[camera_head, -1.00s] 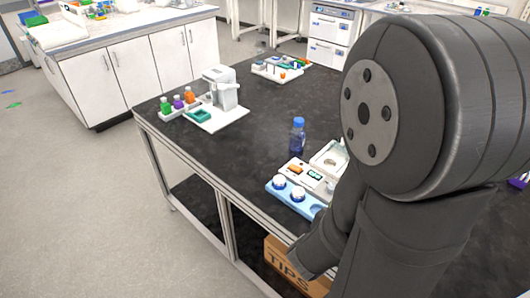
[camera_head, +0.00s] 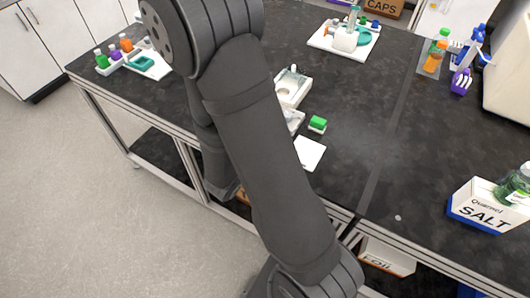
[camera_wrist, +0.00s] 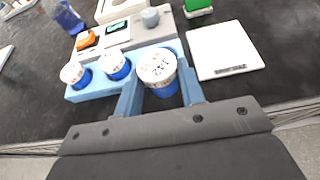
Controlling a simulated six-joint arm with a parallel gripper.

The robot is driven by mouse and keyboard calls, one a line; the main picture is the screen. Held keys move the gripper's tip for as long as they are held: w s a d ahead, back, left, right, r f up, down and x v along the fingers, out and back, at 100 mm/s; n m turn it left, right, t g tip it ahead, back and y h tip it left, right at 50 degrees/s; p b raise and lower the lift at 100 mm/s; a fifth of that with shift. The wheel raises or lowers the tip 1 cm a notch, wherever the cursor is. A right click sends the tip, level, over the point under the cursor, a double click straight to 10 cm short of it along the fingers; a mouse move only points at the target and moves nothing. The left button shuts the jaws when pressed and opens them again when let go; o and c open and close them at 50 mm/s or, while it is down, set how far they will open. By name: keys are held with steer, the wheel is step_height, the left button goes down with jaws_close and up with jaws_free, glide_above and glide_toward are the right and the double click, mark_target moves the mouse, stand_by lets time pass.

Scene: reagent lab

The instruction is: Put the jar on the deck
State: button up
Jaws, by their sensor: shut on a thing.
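In the wrist view, a jar (camera_wrist: 157,71) with a white, dark-lettered lid and a blue body sits between the fingers of my gripper (camera_wrist: 159,90). My gripper is shut on it. A light-blue holder (camera_wrist: 85,93) lies beside and partly under the jar. Two similar jars, (camera_wrist: 115,65) and (camera_wrist: 75,75), stand in it to the left. I cannot tell whether the held jar touches the holder or is above it. No surface is marked as the deck. In the head view my arm hides the gripper, the jars and the holder.
A white square plate with dark markings (camera_wrist: 226,50) lies right of the jar.

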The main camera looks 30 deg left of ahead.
steer(key=shift+f, duration=1.95)
steer(key=shift+f, duration=0.1)
steer(key=o, duration=1.1)
steer(key=shift+c, duration=0.2)
steer(key=shift+s+r, duration=0.2)
steer(key=v, duration=1.1)
steer(key=shift+s, duration=0.3)
